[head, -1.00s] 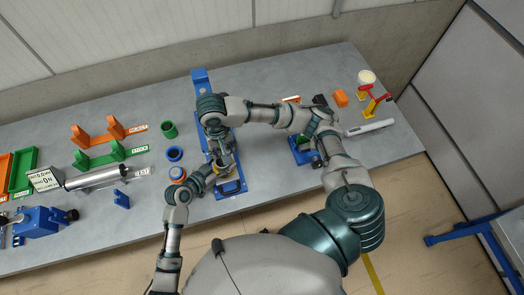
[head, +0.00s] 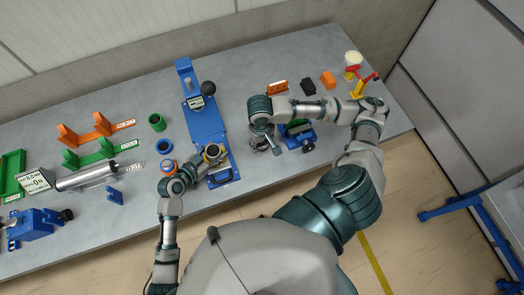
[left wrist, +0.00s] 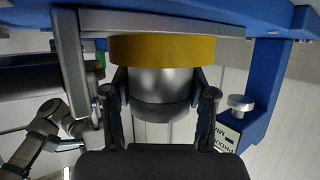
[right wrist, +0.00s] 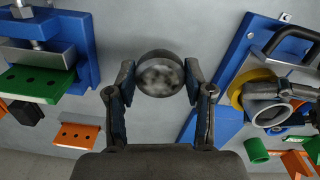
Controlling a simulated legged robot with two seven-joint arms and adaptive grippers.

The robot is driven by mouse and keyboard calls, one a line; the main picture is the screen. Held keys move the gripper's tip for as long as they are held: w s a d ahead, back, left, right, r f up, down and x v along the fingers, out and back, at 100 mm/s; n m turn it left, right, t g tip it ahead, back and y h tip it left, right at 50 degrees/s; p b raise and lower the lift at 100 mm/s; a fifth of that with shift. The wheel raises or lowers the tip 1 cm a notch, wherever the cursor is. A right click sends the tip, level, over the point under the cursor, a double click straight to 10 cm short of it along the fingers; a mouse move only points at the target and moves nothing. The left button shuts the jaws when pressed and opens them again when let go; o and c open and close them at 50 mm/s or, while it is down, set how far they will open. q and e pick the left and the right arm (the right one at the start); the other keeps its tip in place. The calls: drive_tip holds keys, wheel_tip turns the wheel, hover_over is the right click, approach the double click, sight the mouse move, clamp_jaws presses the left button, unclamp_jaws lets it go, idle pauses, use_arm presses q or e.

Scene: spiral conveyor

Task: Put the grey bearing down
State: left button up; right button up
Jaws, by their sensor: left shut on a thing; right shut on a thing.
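The grey bearing (right wrist: 160,76) is a short metal ring. In the right wrist view it is between the two fingers of my right gripper (right wrist: 158,82), which is shut on it over bare grey table. In the head view my right gripper (head: 264,143) is right of the blue press and mostly covers the bearing. My left gripper (head: 203,160) is at the front of the blue press (head: 207,124). It is shut on a grey cylindrical part (left wrist: 160,88) that has a yellow ring (left wrist: 162,49) at one end. I cannot tell whether the bearing touches the table.
Green (head: 157,122) and blue (head: 164,146) rings stand left of the press. Bare table lies between press and vise.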

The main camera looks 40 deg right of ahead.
sight(262, 155)
wheel_tip(262, 155, down, 6)
drive_tip(key=shift+a+f, duration=0.1)
drive_tip(key=shift+f, duration=0.15)
drive_tip(key=o, duration=1.3)
wheel_tip(262, 155, up, 12)
drive_tip(key=shift+a+r, duration=0.1)
drive_tip(key=shift+a, duration=0.05)
use_arm(q)
drive_tip(key=o, duration=1.6)
use_arm(e)
drive_tip(key=shift+w, duration=0.1)
use_arm(q)
drive_tip(key=shift+o, duration=0.2)
